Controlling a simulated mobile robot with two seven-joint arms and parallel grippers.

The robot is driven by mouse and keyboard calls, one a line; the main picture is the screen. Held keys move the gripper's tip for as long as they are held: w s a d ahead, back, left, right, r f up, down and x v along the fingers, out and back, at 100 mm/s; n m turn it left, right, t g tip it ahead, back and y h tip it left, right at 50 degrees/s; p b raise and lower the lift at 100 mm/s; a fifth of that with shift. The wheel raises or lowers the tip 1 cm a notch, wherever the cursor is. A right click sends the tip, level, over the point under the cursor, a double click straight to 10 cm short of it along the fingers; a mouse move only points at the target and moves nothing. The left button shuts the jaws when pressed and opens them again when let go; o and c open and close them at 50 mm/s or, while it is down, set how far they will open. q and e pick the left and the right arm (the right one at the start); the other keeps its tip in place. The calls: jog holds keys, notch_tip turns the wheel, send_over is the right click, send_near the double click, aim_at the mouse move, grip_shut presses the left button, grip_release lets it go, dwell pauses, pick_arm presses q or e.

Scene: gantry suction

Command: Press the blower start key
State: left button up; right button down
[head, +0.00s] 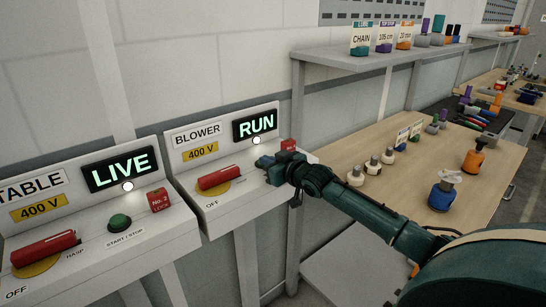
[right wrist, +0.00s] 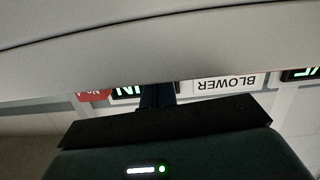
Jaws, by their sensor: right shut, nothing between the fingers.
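The blower panel (head: 240,200) is a sloped white box with a lit green RUN display (head: 255,124), a BLOWER label (head: 197,134) and a red rotary handle (head: 219,177) above an OFF mark. My right gripper (head: 266,163) is shut and empty, with its fingertips at the panel to the right of the red handle. In the right wrist view the dark fingers (right wrist: 157,96) show before the upside-down BLOWER label (right wrist: 228,84). My left gripper is not in view.
The table panel (head: 150,235) at left has a lit LIVE display, a green start/stop button (head: 119,222) and a red handle (head: 43,249).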

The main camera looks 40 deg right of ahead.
jog(key=shift+s+a+f+p, duration=0.1)
jog(key=shift+f+p, duration=0.05)
jog(key=shift+p, duration=0.2)
notch_tip(320, 180, up, 5)
jog(key=p, duration=0.4)
jog(key=shift+a, duration=0.1)
jog(key=shift+s+f+b, duration=0.25)
jog(key=shift+s+b, duration=0.1)
jog(key=shift+s, duration=0.2)
jog(key=shift+s+f+b, duration=0.25)
jog(key=shift+s+b, duration=0.1)
jog(key=shift+s, duration=0.2)
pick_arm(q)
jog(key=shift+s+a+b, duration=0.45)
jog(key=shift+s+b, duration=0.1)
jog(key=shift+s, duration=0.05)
pick_arm(e)
jog(key=v, duration=0.8)
jog(key=shift+r, duration=0.4)
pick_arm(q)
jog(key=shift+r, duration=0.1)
pick_arm(e)
jog(key=shift+w, duration=0.1)
